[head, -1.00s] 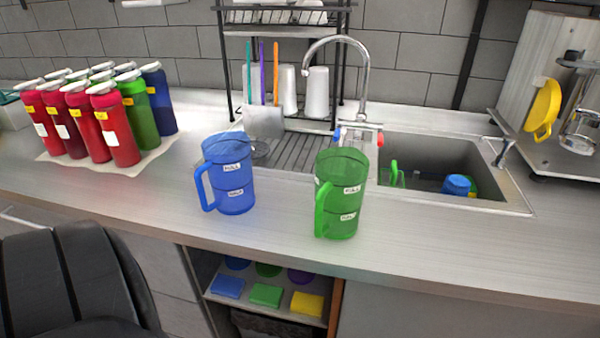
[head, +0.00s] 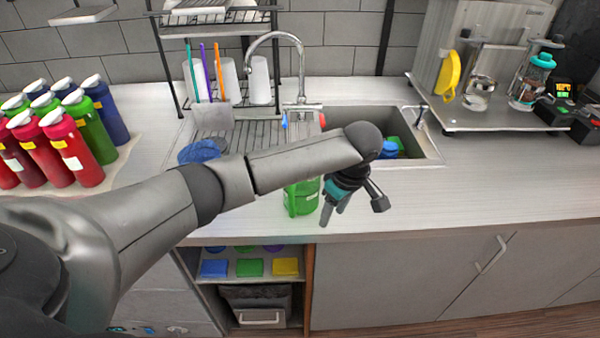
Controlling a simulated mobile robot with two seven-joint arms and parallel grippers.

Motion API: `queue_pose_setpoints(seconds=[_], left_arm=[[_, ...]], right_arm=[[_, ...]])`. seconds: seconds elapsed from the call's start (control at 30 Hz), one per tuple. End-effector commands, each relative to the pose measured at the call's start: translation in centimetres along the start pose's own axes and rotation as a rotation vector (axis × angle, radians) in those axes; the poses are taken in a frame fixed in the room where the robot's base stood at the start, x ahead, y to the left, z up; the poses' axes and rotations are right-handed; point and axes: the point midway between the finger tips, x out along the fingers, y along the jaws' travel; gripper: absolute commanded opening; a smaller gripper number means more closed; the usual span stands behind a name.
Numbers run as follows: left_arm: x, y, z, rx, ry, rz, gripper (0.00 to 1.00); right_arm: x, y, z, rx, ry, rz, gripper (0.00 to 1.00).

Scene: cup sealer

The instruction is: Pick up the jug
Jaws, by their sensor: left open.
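A green jug (head: 300,198) stands on the counter in front of the sink, mostly hidden behind my left arm. A blue jug (head: 200,151) stands to its left, with only its upper part showing above the arm. My left gripper (head: 352,216) hangs fingers down just right of the green jug, near the counter's front part. It is open and I see nothing between its fingers. I cannot tell whether it touches the jug. My right gripper is not in view.
Several red, green and blue bottles (head: 60,150) stand at the left. The sink (head: 405,130) with a tap is behind the green jug. A machine tray (head: 500,115) is at the back right. The counter (head: 490,190) is clear on the right.

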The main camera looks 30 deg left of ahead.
Motion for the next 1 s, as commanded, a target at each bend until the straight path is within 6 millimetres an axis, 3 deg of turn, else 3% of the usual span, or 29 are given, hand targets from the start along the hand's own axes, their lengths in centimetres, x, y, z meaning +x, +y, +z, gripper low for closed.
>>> queue_pose_setpoints(seconds=[0.03,0.1,0.23,0.37,0.47,0.73,1.0], left_arm=[[-3.5,-0.1,-1.5,-0.066,0.042,-0.017,0.53],[-6.3,-0.7,-2.9,-0.157,0.092,-0.047,0.53],[-10.0,-1.7,-4.8,-0.285,0.168,-0.087,0.53],[-11.4,-2.4,-5.7,-0.35,0.207,-0.104,0.53],[-10.7,-2.7,-6.0,-0.366,0.216,-0.111,0.53],[-5.9,-3.4,-6.7,-0.368,0.213,-0.112,0.53],[-2.4,-3.9,-7.7,-0.366,0.216,-0.109,0.53]], right_arm=[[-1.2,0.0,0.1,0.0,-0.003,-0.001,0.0],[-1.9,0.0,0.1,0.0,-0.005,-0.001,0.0],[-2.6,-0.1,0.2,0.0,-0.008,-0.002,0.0],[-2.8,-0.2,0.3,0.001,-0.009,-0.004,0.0],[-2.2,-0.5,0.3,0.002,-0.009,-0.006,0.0],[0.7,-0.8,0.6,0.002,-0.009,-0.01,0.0],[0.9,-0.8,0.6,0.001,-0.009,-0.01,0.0]])
